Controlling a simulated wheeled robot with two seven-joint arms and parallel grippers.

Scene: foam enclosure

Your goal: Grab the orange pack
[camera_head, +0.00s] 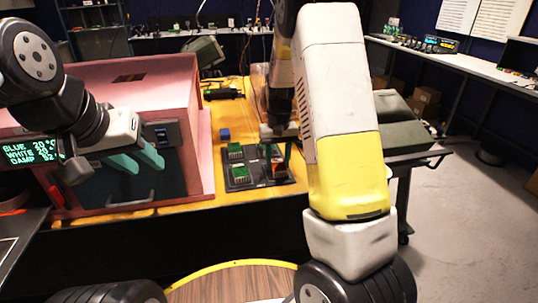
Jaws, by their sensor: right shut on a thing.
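The orange pack (279,170) is at the right side of a dark tray (255,182) on the yellow table.
Green packs (239,171) sit in the same tray, left of the orange one. A blue block (224,134) lies behind the tray. The pink foam enclosure (205,150) stands at the left. A round wooden surface (232,284) is at the bottom.

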